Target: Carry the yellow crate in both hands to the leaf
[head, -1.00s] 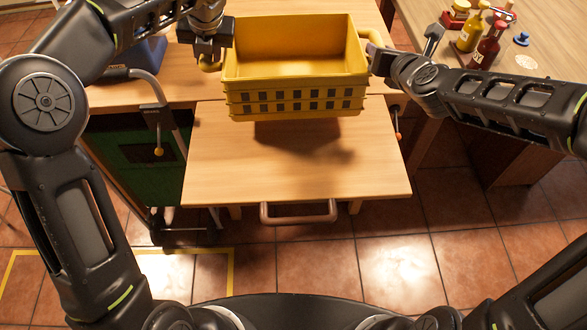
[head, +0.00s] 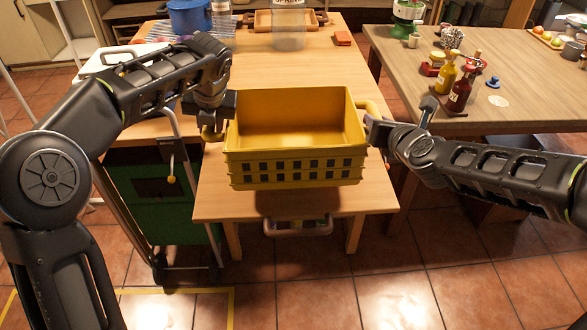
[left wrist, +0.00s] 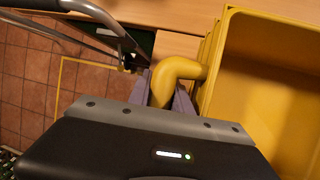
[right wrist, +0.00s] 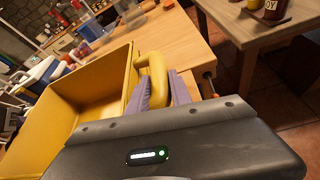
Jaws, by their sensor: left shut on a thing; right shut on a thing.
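The yellow crate (head: 296,172) is upright, looks empty and is roughly level over the light wooden leaf (head: 215,200) at the table's front. Its shadow falls on the leaf below it; whether its base touches the wood I cannot tell. My left gripper (head: 213,132) is shut on the crate's left handle, a yellow loop that shows between the fingers in the left wrist view (left wrist: 182,72). My right gripper (head: 374,124) is shut on the right handle, which shows in the right wrist view (right wrist: 154,75). The crate hides the leaf's middle and back.
A counter (head: 430,60) at right holds a yellow bottle (head: 443,78) and a red bottle (head: 461,90). A blue pot (head: 190,17) and a wooden tray (head: 262,20) stand at the table's back. A green-sided cart (head: 160,195) is left of the leaf. Tiled floor lies in front.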

